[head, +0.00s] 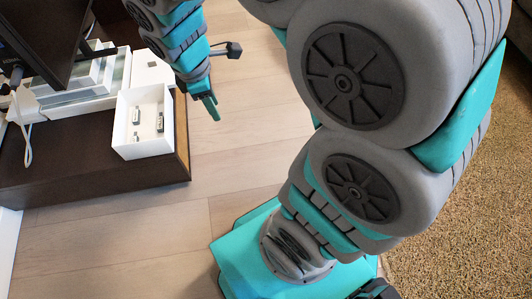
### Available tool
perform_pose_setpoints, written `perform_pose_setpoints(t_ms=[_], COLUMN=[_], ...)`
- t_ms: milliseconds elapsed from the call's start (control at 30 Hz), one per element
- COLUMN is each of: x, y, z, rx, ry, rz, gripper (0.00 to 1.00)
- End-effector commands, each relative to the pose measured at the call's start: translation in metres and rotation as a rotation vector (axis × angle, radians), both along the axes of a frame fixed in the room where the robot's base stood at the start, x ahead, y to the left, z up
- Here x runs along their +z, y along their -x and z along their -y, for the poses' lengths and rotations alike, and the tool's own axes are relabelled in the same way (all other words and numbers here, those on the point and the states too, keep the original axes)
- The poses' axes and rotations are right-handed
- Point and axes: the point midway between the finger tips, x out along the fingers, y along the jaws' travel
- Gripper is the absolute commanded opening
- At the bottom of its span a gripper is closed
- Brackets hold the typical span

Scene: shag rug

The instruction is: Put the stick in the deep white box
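An open white box (118,139) with tall walls stands at the right end of a dark low cabinet. Several small grey and dark objects (160,122) lie inside it; they look like small sticks, but I cannot tell which is the task's stick. My gripper (211,108) points down over the wooden floor, just right of the box and the cabinet's end. Its teal tips are seen nearly edge-on, so their opening is hidden, and I see nothing clearly held between them.
The dark cabinet (80,170) carries a black screen (45,40), stacked white frames or trays (85,95) and a white cable (25,135). Wooden floor (130,235) is clear in front of the cabinet. A brown shag rug (470,220) lies at right.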

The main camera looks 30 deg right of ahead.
Motion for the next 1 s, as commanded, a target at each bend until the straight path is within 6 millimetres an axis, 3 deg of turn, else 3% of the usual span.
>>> perform_pose_setpoints(t_ms=[200,433,600,1000], x=[0.02,0.026,0.027,0.027], y=[0.094,0.168,0.187,0.189], z=[0.027,0.029,0.026,0.025], rx=[-0.609,-1.098,-1.245,-1.259], ry=[-0.035,-0.044,-0.044,-0.043], rz=[-0.021,-0.058,-0.071,-0.073], gripper=[0.4,0.4,0.4,0.4])
